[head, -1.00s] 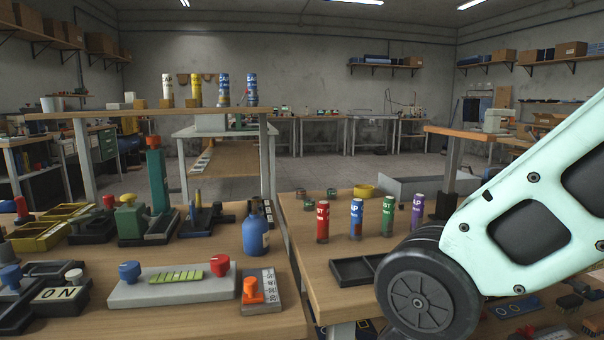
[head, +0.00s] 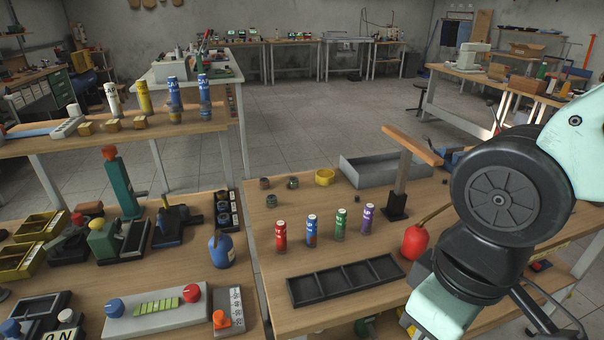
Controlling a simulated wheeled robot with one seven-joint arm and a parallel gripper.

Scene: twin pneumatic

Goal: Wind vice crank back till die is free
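I cannot pick out the vice, its crank or the die with certainty. A small dark blue device with a lever (head: 175,224), vice-like in shape, stands on the left bench (head: 75,288). My gripper's fingers do not show.
The right bench holds a black divided tray (head: 345,280), a row of red, blue, green and purple cans (head: 311,231), a red bulb-shaped thing (head: 415,242), a post with a wooden top (head: 398,185) and a grey tray (head: 375,171). Floor (head: 300,130) behind is open.

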